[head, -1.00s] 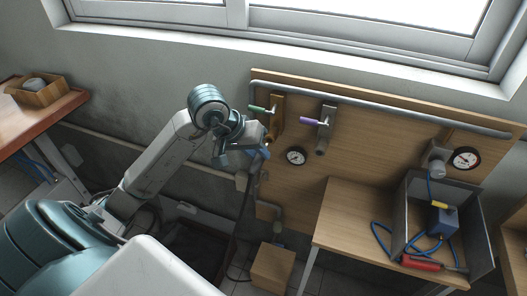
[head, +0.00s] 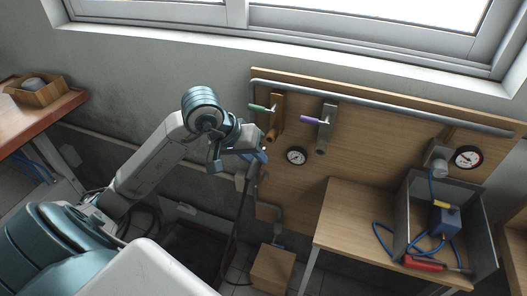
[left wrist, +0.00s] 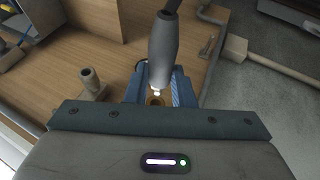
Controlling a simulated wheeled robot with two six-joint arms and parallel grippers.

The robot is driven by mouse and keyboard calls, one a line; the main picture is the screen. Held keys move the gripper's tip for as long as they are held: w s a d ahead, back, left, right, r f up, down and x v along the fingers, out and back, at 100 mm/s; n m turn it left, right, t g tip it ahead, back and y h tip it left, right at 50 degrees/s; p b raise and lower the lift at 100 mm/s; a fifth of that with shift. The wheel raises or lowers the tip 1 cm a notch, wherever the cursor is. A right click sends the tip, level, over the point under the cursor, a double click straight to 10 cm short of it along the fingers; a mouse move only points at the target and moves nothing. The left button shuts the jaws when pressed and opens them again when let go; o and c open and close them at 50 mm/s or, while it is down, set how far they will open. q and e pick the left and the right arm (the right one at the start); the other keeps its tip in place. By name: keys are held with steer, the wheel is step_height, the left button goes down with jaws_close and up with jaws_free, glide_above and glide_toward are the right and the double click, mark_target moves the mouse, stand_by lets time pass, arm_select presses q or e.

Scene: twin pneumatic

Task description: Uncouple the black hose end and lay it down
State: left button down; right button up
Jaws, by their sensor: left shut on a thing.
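My left gripper (head: 262,157) is shut on the black hose end (left wrist: 163,50). In the left wrist view its blue fingers (left wrist: 156,88) close around a dark grey sleeve with a brass-coloured part at its mouth. The black hose (head: 242,205) hangs down below the gripper in the head view. A valve with a green lever (head: 259,107) and a brass-coloured outlet (head: 271,134) is on the board just above and right of the gripper. The hose end appears apart from that outlet. My right gripper is not in view.
A second valve has a purple lever (head: 312,120) and a grey outlet (head: 321,148). Two gauges (head: 296,156) (head: 467,158) sit on the wooden board (head: 365,130). The wooden table (head: 345,215) is bare on its left; a grey open box (head: 480,225) stands right. A cardboard-coloured block (head: 272,267) is below.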

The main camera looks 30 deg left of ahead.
arm_select(q)
steer(key=shift+s+d+b, duration=0.2)
steer(key=shift+s+b, duration=0.15)
steer(key=shift+s, duration=0.35)
steer(key=shift+s+d+b, duration=0.15)
steer(key=shift+s+b, duration=0.2)
steer(key=shift+s, duration=0.3)
